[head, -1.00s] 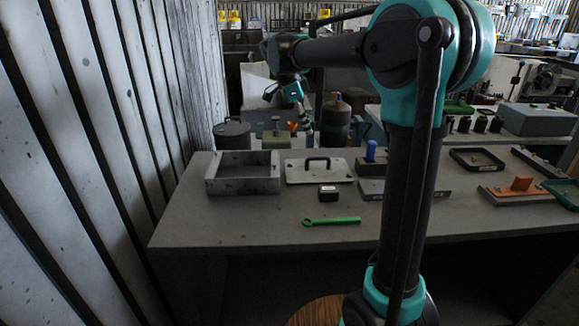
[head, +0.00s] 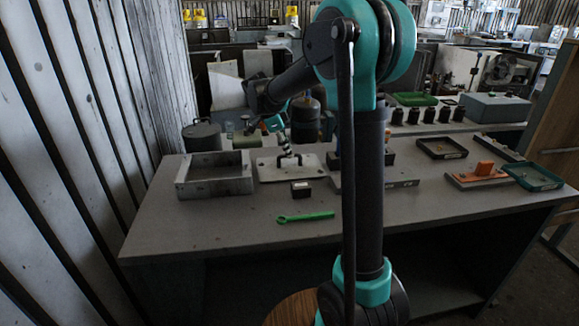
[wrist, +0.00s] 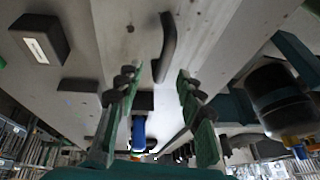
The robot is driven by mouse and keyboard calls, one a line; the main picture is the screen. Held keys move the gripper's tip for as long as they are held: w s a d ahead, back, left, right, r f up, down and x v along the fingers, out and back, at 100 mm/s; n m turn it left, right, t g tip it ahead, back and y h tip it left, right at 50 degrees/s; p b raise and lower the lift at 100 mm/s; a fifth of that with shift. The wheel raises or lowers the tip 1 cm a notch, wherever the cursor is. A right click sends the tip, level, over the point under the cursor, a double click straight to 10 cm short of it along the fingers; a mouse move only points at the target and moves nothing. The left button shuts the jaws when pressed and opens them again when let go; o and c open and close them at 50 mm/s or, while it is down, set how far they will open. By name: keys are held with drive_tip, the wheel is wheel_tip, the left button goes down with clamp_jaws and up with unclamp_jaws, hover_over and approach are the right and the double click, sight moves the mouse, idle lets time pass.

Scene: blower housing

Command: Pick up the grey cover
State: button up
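The grey cover (head: 268,172) is a flat light plate with a dark bar handle (head: 296,159), lying on the table right of the open grey box. In the wrist view the cover (wrist: 205,40) lies beyond my fingertips, and its handle (wrist: 166,48) stands roughly in line with the gap between them. My gripper (head: 286,152) is above the cover, close to the handle in the head view. In the wrist view my gripper (wrist: 158,85) has its two green-and-black fingers spread with nothing between them.
The open grey box (head: 215,192) stands left of the cover. A small black block (head: 301,189) and a green wrench (head: 306,217) lie in front. A dark canister (head: 305,120) stands behind. My arm partly hides a plate on the right.

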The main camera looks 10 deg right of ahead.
sight(290, 161)
drive_tip(key=shift+x, duration=2.35)
drive_tip(key=shift+w+r, duration=0.1)
drive_tip(key=shift+w, duration=0.05)
clamp_jaws()
